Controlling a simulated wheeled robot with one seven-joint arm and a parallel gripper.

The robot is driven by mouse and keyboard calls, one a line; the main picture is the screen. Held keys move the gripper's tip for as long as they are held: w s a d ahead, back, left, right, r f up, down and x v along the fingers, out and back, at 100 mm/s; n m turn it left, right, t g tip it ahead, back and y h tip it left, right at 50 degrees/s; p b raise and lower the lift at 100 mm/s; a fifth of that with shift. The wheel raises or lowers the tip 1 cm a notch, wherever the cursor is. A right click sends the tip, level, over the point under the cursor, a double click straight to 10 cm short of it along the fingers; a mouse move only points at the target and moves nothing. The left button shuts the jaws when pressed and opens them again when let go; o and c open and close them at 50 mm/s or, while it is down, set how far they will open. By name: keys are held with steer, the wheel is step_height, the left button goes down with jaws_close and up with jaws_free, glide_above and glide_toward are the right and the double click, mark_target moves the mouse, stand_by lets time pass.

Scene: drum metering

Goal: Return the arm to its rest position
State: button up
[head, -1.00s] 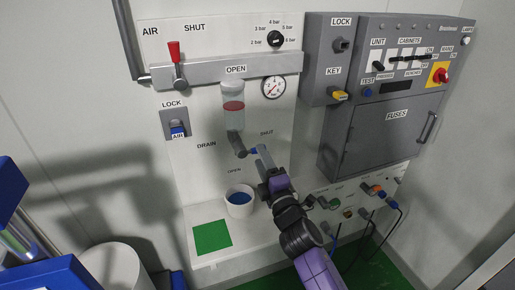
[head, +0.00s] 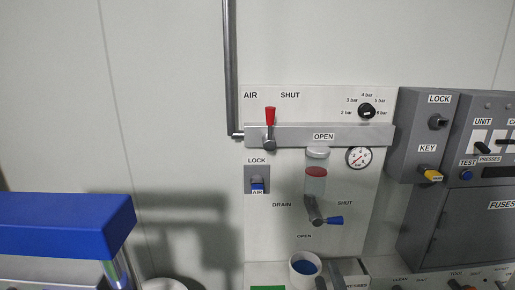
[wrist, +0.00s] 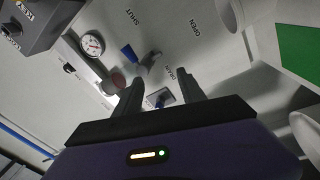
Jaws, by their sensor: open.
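My gripper (wrist: 160,88) is open and empty in the wrist view, its two dark fingers apart. In the head view, only what looks like its grey fingertips (head: 330,276) shows at the bottom edge, right of a white cup (head: 293,276) with blue contents. The rest of my arm is out of the head view. The blue-handled drain lever (head: 333,220) points right, below the SHUT label and under the clear bowl (head: 315,186) with a red band. The lever also shows in the wrist view (wrist: 129,54), apart from my fingers.
A red-handled air lever (head: 270,117) stands upright on the panel, left of the gauge (head: 358,158). A grey lock box with a yellow key (head: 432,174) and a grey cabinet (head: 455,215) stick out at right. A blue object (head: 65,224) stands at lower left.

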steer(key=s+a+f+m+g, duration=0.15)
steer(key=s+f+m, duration=0.25)
steer(key=s, duration=0.7)
steer(key=s+a+f+m+g, duration=0.1)
steer(key=s+a+f+m, duration=0.2)
steer(key=s, duration=0.9)
steer(key=s+d+r+m+g, duration=0.1)
steer(key=s+d+r+m, duration=0.1)
steer(key=s, duration=0.8)
steer(key=s+d+r+m+g+b, duration=0.1)
steer(key=s+d+r+m, duration=0.2)
steer(key=s, duration=0.7)
steer(key=shift+s+d+m+b, duration=0.3)
steer(key=shift+d+m, duration=0.45)
steer(key=shift+m, duration=0.25)
